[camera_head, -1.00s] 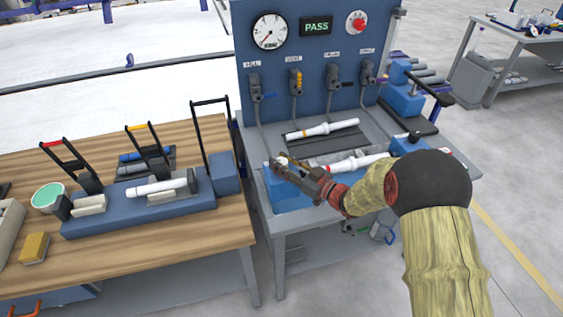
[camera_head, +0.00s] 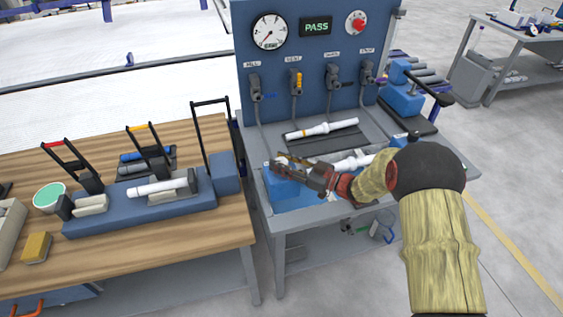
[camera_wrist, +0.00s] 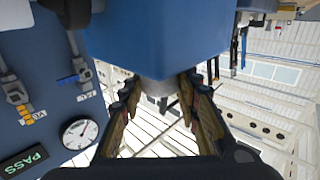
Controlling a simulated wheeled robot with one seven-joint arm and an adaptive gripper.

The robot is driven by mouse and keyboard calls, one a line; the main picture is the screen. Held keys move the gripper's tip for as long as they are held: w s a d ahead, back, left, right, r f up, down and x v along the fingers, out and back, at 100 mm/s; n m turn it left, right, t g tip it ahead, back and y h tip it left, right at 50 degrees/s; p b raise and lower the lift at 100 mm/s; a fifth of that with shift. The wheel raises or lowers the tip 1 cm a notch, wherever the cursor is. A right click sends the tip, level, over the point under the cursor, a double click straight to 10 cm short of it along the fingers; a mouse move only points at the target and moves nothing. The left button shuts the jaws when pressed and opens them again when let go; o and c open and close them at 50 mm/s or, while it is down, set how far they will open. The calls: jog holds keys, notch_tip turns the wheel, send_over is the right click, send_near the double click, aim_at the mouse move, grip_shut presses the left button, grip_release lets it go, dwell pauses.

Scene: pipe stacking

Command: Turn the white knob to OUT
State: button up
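My gripper (camera_head: 284,162) is over the left blue block (camera_head: 283,186) of the test bench, reaching in from the right. In the wrist view its two fingers (camera_wrist: 160,95) stand apart. A pale grey stub (camera_wrist: 157,92) with a dark tip comes out of the blue block (camera_wrist: 155,40) between the fingers; I cannot tell whether they touch it. No white knob or OUT mark can be made out clearly; the gripper hides the top of the block in the head view. A white pipe (camera_head: 352,164) lies between the blue blocks, partly behind my gripper.
The blue panel carries a gauge (camera_head: 269,31), a lit PASS display (camera_head: 317,27), a red knob (camera_head: 356,22) and several valves, one with a yellow handle (camera_head: 296,81). Another white pipe (camera_head: 322,129) lies on a dark tray. A wooden table (camera_head: 120,255) with clamps stands left.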

jog(key=o, duration=0.4)
jog(key=v, duration=1.2)
dwell(0.3)
